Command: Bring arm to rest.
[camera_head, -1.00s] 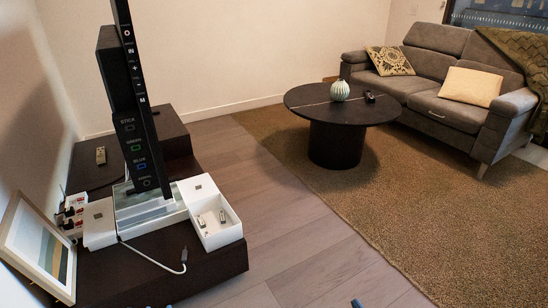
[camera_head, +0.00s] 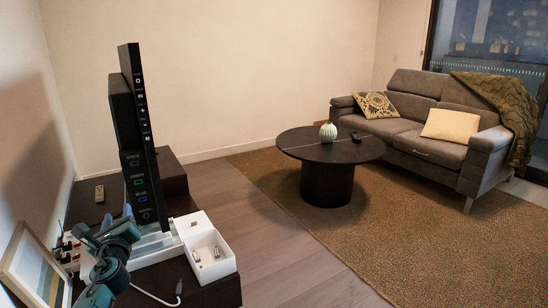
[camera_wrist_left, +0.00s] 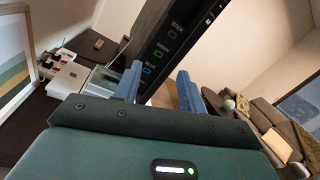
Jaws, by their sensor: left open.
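My left gripper (camera_head: 108,228) shows in the head view at the lower left, on a teal arm coming up from the bottom edge. It is beside the foot of the tall black monitor-like panel (camera_head: 145,150). In the left wrist view its two blue fingers (camera_wrist_left: 158,86) stand apart, with nothing visible between them but the panel's lower end behind. The panel shows the labels "STICK", "GREEN" and "BLUE". My right gripper is in neither view.
A dark low cabinet (camera_head: 222,292) bears the panel, an open white box (camera_head: 222,266) holding small items, a remote (camera_head: 99,193), a plug strip and a picture frame (camera_head: 40,262).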

